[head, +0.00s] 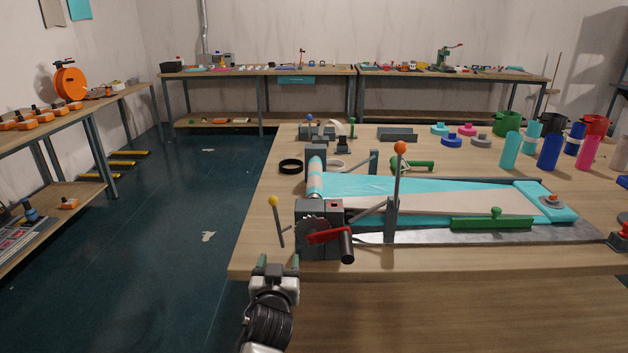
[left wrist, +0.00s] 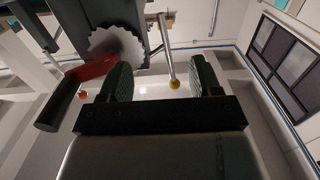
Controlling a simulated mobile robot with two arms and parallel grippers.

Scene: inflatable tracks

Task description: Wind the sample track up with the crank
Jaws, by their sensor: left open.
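The winding machine stands at the near left of the wooden table. Its grey housing (head: 320,212) carries a red crank (head: 328,236) with a black handle (head: 347,245). The cyan and beige sample track (head: 440,195) stretches to the right, its left end around a roller (head: 315,178). My left gripper (head: 278,262) is open and empty, below and left of the crank at the table's front edge. In the left wrist view, the black handle (left wrist: 55,105) is left of the open fingers, apart from them. A yellow-tipped lever (left wrist: 170,60) shows beyond the fingers. My right gripper is not in view.
An orange-knobbed post (head: 400,148) stands behind the crank. A green clamp piece (head: 491,222) lies along the track's near side. Coloured bottles and rolls (head: 548,150) stand at the right. Open floor (head: 190,240) lies left of the table.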

